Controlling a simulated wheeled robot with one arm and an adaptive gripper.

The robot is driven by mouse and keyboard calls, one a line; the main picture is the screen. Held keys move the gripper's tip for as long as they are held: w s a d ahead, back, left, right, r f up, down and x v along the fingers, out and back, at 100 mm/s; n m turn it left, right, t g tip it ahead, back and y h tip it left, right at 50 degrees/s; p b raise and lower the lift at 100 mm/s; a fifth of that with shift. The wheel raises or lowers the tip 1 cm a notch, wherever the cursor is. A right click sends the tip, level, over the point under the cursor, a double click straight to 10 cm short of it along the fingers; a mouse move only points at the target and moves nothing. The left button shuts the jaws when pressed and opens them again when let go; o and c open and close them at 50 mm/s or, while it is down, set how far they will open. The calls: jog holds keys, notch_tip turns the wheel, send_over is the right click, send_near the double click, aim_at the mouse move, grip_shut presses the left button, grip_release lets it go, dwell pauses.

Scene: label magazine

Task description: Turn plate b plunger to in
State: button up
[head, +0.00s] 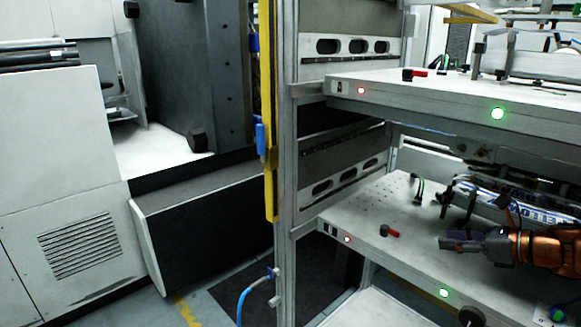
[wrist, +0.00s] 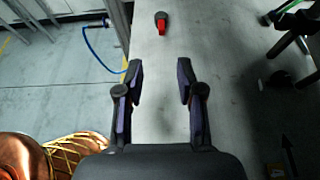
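My gripper (head: 447,241) reaches in from the right over the lower plate (head: 352,212). In the wrist view my gripper (wrist: 160,81) is open, with nothing between its fingers. A small plunger with a red end and black knob (head: 390,231) is on the lower plate, left of my gripper and apart from it. It also shows in the wrist view (wrist: 162,22), beyond the fingertips. A similar red and black plunger (head: 413,74) is on the upper plate (head: 385,86), its red end pointing right. The plate letters are too small to read.
A metal frame post (head: 287,150) stands left of the plates. Green lamps (head: 498,113) and red lamps (head: 361,91) sit on the plate fronts. Black clamp stands (wrist: 292,37) stand on the right of the plate in the wrist view. The upper plate overhangs the lower one.

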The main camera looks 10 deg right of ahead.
jog(key=s+a+f+n+g+y, duration=0.15)
jog(key=a+n+g, duration=0.45)
jog(key=a, duration=0.7)
jog(key=s+a+f+n+g+h, duration=0.1)
jog(key=s+a+f+n+g, duration=0.2)
jog(key=a+n, duration=0.8)
jog(key=s+a+f+n+g+h, duration=0.2)
jog(key=s+a+f+n+g, duration=0.15)
jog(key=s+a, duration=0.5)
jog(key=s+d+f+n+g+h, duration=0.25)
jog(key=s+n+h, duration=0.25)
jog(key=s+n, duration=0.55)
notch_tip(320, 180, up, 24)
jog(key=s+m+t+p, duration=0.1)
jog(key=s+p, duration=0.1)
jog(key=p, duration=2.1)
jog(key=shift+d+f+t, duration=0.2)
jog(key=shift+d+t, duration=0.05)
jog(key=shift+t, duration=0.05)
